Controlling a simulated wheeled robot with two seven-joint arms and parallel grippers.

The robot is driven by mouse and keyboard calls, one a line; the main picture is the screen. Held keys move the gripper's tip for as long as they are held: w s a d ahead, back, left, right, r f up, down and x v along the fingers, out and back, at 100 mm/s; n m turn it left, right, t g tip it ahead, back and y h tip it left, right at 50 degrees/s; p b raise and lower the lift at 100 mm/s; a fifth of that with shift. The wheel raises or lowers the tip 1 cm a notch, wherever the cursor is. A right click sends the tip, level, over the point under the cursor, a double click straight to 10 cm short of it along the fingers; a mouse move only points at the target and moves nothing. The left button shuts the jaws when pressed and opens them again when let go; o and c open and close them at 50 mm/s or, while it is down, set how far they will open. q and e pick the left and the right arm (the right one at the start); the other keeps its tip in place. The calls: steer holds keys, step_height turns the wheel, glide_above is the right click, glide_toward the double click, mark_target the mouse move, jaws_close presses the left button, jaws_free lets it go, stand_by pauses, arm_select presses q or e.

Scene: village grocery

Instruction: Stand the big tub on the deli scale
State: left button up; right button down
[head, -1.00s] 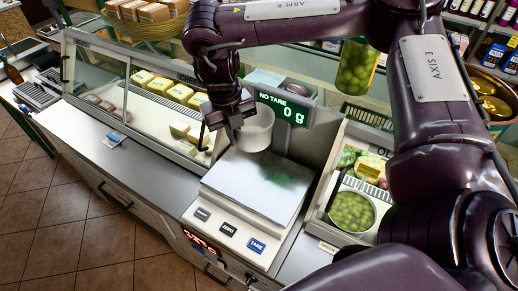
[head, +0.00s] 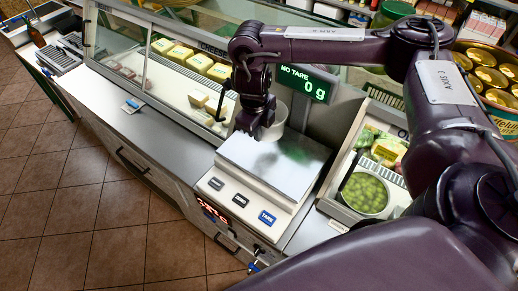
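The big tub (head: 276,126) is white and round, and is partly hidden behind my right gripper in the head view. My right gripper (head: 256,124) is at the tub's left side and looks shut on its wall; the fingertips are hard to see. The tub is upright at the back edge of the deli scale's steel plate (head: 280,165). I cannot tell whether its base touches the plate. The scale display (head: 304,82) reads "NO TARE" and 0 g. My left gripper is not in view.
A glass cheese case (head: 150,70) stands left of the scale. To the right is a tray (head: 340,210) with a bowl of green olives (head: 364,192) and packets. The counter left of the scale (head: 150,135) is mostly clear. Large tins (head: 490,75) stand at the far right.

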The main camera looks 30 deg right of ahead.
mark_target(259, 156)
step_height(259, 156, down, 4)
steer(key=shift+r+b, duration=0.1)
steer(key=shift+b, duration=0.2)
step_height(259, 156, down, 3)
steer(key=shift+s+r+b, duration=0.1)
steer(key=shift+b, duration=0.35)
steer(key=shift+f, duration=0.4)
steer(key=shift+f, duration=0.1)
steer(key=shift+f, duration=0.15)
steer(key=c, duration=1.6)
jaws_free()
